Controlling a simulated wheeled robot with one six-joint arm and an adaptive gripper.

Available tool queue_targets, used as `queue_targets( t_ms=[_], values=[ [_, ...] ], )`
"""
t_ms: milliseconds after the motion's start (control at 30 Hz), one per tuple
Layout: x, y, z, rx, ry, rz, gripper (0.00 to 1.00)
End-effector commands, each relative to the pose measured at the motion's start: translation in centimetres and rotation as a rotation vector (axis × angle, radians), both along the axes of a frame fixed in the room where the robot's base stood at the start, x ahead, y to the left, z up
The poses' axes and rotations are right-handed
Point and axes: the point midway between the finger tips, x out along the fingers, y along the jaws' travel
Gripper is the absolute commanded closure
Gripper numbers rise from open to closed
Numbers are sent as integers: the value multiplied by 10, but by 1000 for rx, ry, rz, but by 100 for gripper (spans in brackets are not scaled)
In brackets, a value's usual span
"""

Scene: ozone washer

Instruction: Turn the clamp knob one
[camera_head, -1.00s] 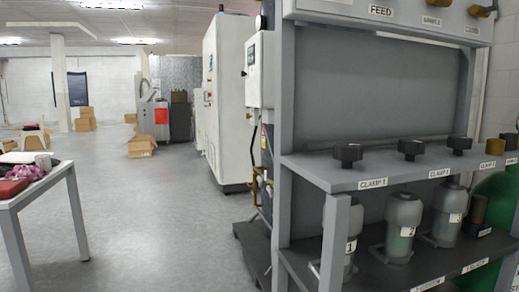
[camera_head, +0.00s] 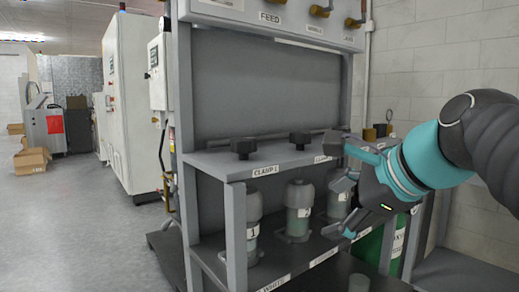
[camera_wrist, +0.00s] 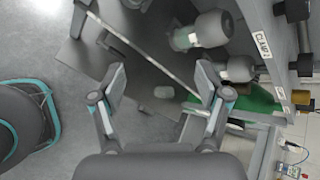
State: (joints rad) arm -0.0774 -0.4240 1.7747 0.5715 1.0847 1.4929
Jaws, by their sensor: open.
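Clamp knob one (camera_head: 243,148) is a black lobed knob on the shelf edge of the grey washer frame, above the label CLAMP 1 (camera_head: 265,171). It stands clear and untouched in the head view. My gripper (camera_head: 340,165) is open, to the right of knob one and beyond the second knob (camera_head: 299,139), near the shelf's right end. The third knob is hidden or hard to tell behind it. In the wrist view my gripper (camera_wrist: 160,83) has its fingers wide apart with nothing held. Black knobs (camera_wrist: 297,10) show at the right edge there; which ones, I cannot tell.
Numbered grey canisters (camera_head: 253,225) stand on the lower shelf below the knobs. A small cup (camera_head: 358,283) sits near the bottom. A white cabinet (camera_head: 130,100) stands at left. Brass fittings (camera_head: 370,133) and a green cylinder (camera_head: 370,247) are at right. Open floor lies left.

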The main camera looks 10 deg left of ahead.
Motion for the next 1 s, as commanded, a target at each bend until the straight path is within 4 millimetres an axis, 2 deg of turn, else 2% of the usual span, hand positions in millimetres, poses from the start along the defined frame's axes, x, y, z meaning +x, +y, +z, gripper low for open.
queue_targets(
  t_ms=[33, 200, 300, 433, 533, 667, 1000],
  values=[
    [7, 10, 20, 99, 40, -40, 24],
    [17, 41, 81, 418, 209, -150, 24],
    [19, 54, 108, 551, 299, -186, 24],
    [19, 64, 129, 656, 382, -211, 24],
    [19, 69, 136, 695, 416, -219, 24],
    [22, 76, 136, 706, 427, -221, 24],
    [51, 119, 112, 702, 428, -221, 24]
  ],
)
